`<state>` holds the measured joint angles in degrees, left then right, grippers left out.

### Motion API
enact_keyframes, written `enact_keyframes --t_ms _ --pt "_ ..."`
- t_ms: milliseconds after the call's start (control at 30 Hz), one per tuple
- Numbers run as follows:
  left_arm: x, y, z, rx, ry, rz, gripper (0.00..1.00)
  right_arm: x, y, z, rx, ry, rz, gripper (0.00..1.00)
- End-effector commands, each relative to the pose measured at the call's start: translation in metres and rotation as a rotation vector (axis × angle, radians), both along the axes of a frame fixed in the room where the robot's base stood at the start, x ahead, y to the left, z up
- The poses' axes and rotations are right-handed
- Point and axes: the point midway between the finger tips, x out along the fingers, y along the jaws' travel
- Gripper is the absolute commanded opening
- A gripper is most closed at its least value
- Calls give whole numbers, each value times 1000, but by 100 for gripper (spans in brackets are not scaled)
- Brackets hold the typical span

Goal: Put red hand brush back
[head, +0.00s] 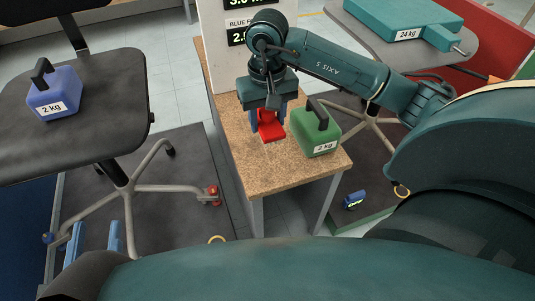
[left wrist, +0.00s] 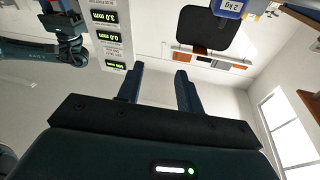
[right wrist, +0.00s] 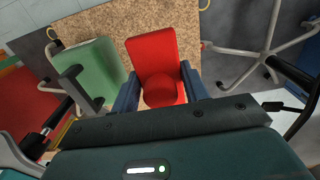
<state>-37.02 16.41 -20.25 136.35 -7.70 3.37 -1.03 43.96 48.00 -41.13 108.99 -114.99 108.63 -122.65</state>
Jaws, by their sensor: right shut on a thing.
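The red hand brush (head: 271,131) is at the small wooden table, below my right gripper (head: 267,116). My right gripper is shut on it, with one finger on each side. In the right wrist view the red brush (right wrist: 153,53) shows a flat red block and a rounded part between the fingers. I cannot tell whether it touches the table top. My left gripper (head: 96,240) is low at the left of the head view, far from the brush. In the left wrist view its fingers (left wrist: 158,88) are apart with nothing between them.
A green 2 kg weight (head: 318,140) stands close to the right of the brush on the table (head: 262,178). A display panel (head: 219,60) stands at the table's back. A blue weight (head: 50,102) sits on a chair seat (head: 110,75) at left. The table's front is clear.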

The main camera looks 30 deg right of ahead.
Motion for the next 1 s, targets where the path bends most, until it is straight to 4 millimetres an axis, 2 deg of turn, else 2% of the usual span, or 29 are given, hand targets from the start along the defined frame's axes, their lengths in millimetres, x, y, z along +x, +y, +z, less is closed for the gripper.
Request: enact_keyframes --t_ms 33,200,467,633,1000 --pt "0 -1 -3 -7 -6 -5 36 -1 0 -14 1 4 -2 24" --pt "1 -3 -2 -37 -8 -16 36 -1 0 -45 1 4 -3 24" --pt "1 -4 -2 -59 -7 -24 36 -1 0 -67 2 3 -2 24" --pt "1 -5 -3 -82 -9 -33 36 -1 0 -92 2 4 -2 24" --pt "1 -6 -2 -94 -7 -38 36 0 0 -98 0 0 -1 24"
